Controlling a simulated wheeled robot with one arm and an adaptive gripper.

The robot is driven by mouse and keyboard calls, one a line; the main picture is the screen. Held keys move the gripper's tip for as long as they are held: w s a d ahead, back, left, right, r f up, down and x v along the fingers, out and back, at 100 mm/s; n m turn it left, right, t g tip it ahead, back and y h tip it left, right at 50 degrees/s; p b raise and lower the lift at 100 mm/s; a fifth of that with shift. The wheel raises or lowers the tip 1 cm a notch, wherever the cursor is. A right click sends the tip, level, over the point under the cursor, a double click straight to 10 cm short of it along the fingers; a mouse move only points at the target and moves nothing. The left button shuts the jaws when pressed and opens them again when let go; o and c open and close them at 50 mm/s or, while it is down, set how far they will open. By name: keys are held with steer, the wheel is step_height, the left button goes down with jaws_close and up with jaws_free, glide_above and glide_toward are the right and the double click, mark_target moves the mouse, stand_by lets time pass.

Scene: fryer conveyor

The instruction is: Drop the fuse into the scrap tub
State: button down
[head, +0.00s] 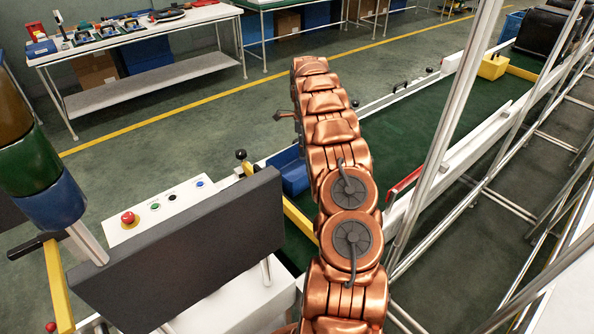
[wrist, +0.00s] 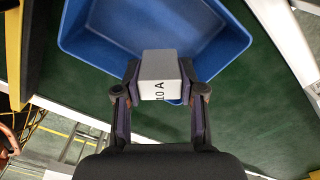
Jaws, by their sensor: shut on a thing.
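The fuse (wrist: 160,68) is a pale grey block marked "10 A" in the wrist view. My gripper (wrist: 163,95) is shut on it, with one finger on each side. A blue open tub (wrist: 222,62), which looks like the scrap tub, lies beyond the fuse, and the fuse overlaps its near rim in the picture. The height of the fuse above the tub cannot be told. In the head view the blue tub (head: 293,179) shows partly behind my copper arm. My gripper and the fuse are hidden there.
The tub is on a green conveyor belt (head: 412,133) with white side rails. A dark panel (head: 185,255) and a control box with a red button (head: 128,218) are at the near left. A workbench (head: 140,42) stands behind.

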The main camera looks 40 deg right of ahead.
steer(key=shift+f, duration=1.4)
steer(key=c, duration=0.6)
jaws_free()
step_height(320, 180, up, 12)
